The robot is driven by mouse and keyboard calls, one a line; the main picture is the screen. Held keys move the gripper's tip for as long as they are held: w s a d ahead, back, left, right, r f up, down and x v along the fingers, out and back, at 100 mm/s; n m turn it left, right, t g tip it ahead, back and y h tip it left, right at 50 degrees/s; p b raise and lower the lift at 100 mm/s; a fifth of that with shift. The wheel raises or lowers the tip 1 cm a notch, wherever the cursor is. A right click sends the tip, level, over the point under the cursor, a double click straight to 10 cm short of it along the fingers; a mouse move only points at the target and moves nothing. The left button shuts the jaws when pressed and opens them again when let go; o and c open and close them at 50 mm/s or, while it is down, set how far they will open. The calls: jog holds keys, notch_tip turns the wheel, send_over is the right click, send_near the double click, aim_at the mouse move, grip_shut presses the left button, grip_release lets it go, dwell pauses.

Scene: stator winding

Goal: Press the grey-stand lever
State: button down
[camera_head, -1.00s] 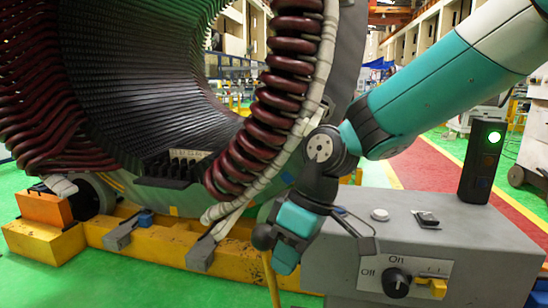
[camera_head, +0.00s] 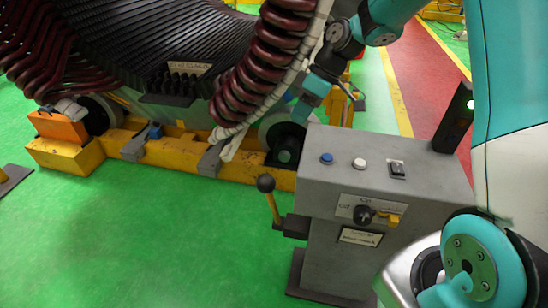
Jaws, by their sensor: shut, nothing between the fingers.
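The grey stand (camera_head: 315,185) is a box-shaped control cabinet right of centre. Its lever (camera_head: 273,206) is a yellow rod with a dark ball knob (camera_head: 265,183), on a black bracket at the stand's left side. It stands nearly upright, tilted a little left. My gripper (camera_head: 302,112) is at the end of the teal arm, near the stand's far left top corner. It looks small, with its fingers hard to make out, but it is shut and empty. It is above and behind the lever knob in the picture, apart from it.
The stand carries a blue button (camera_head: 326,158), a white button (camera_head: 359,163), a black switch (camera_head: 397,169) and a rotary knob (camera_head: 365,215). The large stator (camera_head: 130,45) with dark red coils rests on a yellow frame (camera_head: 190,153) behind. Green floor (camera_head: 150,235) is clear in front.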

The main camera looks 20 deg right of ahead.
jog(key=s+a+p+x, duration=0.1)
jog(key=s+p+x, duration=0.1)
jog(key=x, duration=1.1)
jog(key=shift+s+r, duration=0.15)
jog(key=shift+r, duration=0.15)
jog(key=shift+a, duration=0.1)
